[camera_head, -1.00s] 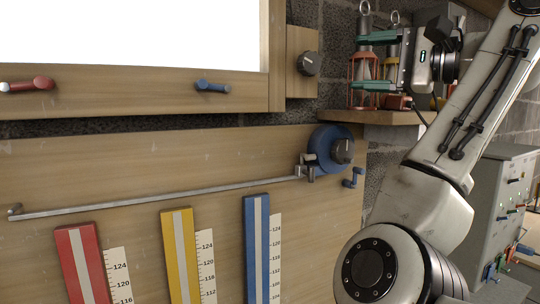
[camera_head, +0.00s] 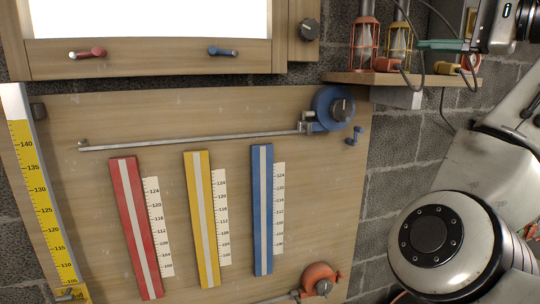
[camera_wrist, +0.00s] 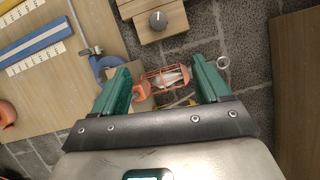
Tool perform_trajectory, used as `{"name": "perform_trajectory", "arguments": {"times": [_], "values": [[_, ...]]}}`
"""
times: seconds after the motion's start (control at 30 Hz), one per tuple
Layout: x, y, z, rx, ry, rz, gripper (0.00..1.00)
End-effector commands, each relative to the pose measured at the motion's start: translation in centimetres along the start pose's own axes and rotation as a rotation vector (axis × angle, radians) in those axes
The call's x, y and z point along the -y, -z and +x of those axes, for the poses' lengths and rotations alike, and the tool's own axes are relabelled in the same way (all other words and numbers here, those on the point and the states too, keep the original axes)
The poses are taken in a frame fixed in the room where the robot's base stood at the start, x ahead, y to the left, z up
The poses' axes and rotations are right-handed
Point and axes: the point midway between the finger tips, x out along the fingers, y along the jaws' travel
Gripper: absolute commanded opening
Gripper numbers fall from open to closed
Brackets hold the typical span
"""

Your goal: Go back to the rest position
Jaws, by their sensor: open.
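My gripper (camera_wrist: 160,68) is open, and its two green fingers stand apart with nothing held between them. In the wrist view a red caged lantern (camera_wrist: 166,78) shows beyond the gap, and I cannot tell its distance. In the head view my gripper (camera_head: 430,45) is at the top right, partly cut off by the frame edge, with one green finger visible. That finger is in front of the shelf, right of the red lantern (camera_head: 365,45) and overlapping the yellow lantern (camera_head: 399,46) area.
A wooden shelf (camera_head: 345,77) carries the lanterns. Left of it is a board (camera_head: 110,110) with a blue reel (camera_head: 325,95), an orange reel (camera_head: 318,272) and red, yellow and blue strips. A grey block wall (camera_head: 395,150) lies between board and arm.

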Motion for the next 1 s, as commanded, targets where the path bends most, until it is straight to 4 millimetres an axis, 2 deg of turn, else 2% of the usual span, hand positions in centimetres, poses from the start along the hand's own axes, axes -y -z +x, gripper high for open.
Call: {"name": "perform_trajectory", "arguments": {"times": [0.33, 0.57, 0.67, 0.77, 1.0], "values": [[-5.3, 2.0, 0.7, -0.062, -0.085, -0.037, 0.75], [-11.2, 3.8, 0.9, -0.120, -0.184, -0.085, 0.75], [-14.8, 4.7, 0.9, -0.149, -0.245, -0.113, 0.75], [-19.7, 5.6, 0.5, -0.182, -0.331, -0.154, 0.75], [-33.8, 6.8, -2.4, -0.231, -0.597, -0.290, 0.75]]}}
